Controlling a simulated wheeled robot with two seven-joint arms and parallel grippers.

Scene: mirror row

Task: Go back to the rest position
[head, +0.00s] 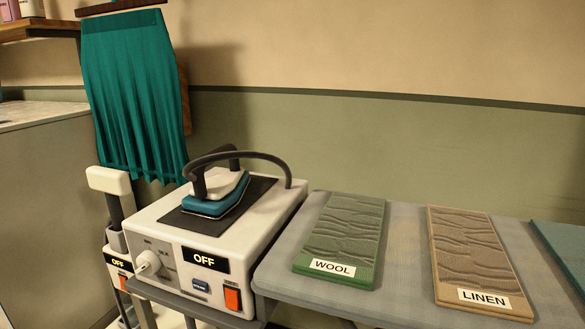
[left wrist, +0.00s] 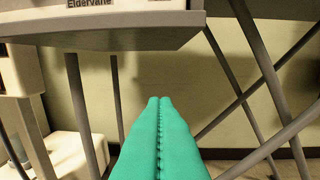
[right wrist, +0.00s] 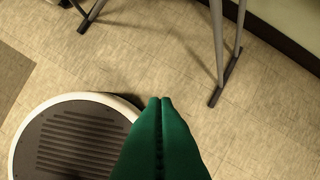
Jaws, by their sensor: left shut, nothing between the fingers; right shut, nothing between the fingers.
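Neither gripper shows in the head view. In the left wrist view my left gripper (left wrist: 159,100) has its two green fingers pressed together with nothing between them. It points at the metal legs below the grey shelf edge (left wrist: 125,40), apart from them as far as I can tell. In the right wrist view my right gripper (right wrist: 160,101) is also shut and empty. It points down over the tiled floor (right wrist: 150,60).
A white steam station (head: 228,245), reading OFF, carries an iron (head: 216,192). Right of it, a grey board (head: 405,285) bears a green WOOL pad (head: 345,235) and a tan LINEN pad (head: 470,250). A teal skirt (head: 130,90) hangs behind. Stand legs (right wrist: 219,45) reach the floor.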

